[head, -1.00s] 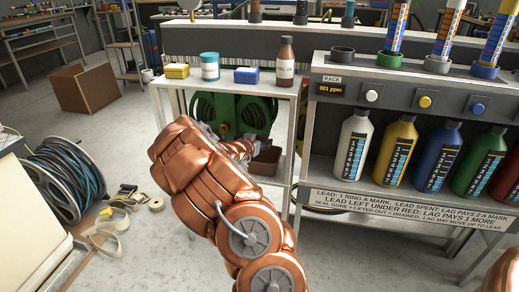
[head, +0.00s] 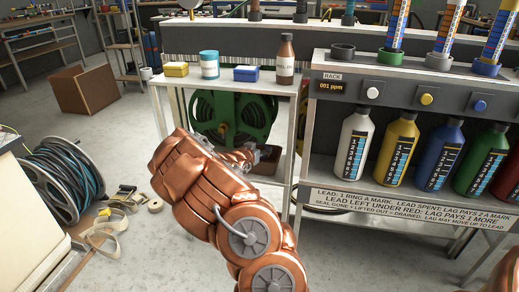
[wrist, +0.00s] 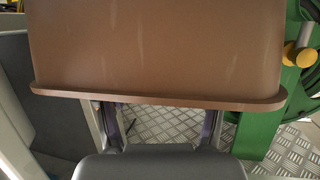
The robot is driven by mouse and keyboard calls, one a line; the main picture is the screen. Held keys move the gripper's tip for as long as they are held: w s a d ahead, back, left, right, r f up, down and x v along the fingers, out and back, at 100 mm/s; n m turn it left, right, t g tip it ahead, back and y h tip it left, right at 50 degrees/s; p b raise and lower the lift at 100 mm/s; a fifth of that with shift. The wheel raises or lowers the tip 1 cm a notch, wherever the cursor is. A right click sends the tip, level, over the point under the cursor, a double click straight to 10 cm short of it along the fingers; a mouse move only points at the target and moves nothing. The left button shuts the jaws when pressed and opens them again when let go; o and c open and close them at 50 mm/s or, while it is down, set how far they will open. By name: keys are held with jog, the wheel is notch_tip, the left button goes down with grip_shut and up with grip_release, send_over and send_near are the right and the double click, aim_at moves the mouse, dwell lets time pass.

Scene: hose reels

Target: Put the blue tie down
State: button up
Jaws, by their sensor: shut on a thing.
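My gripper (head: 258,154) reaches into the space under the small white table, by a brown bin (head: 268,167). In the wrist view, the bin's wall and rim (wrist: 155,50) fill the upper middle and cover my fingertips. The two fingers (wrist: 155,118) show below the rim, with bluish-purple slivers on their inner sides. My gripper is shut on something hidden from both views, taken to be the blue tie. No clear view of the tie itself is given. I cannot tell whether the gripper touches the bin.
A green reel (head: 232,117) stands close behind my gripper, under the white table (head: 180,83) with bottles and small boxes. The grey rack (head: 330,145) with several bottles stands right. A hose reel (head: 62,180) and loose beige strap (head: 100,235) lie on the left floor.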

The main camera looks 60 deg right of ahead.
jog(key=shift+f, duration=0.25)
jog(key=o, duration=1.1)
jog(key=shift+r, duration=0.1)
jog(key=shift+r, duration=0.4)
jog(key=shift+a+r, duration=0.15)
jog(key=shift+r, duration=0.05)
jog(key=shift+p+v, duration=1.1)
jog(key=shift+v, duration=4.75)
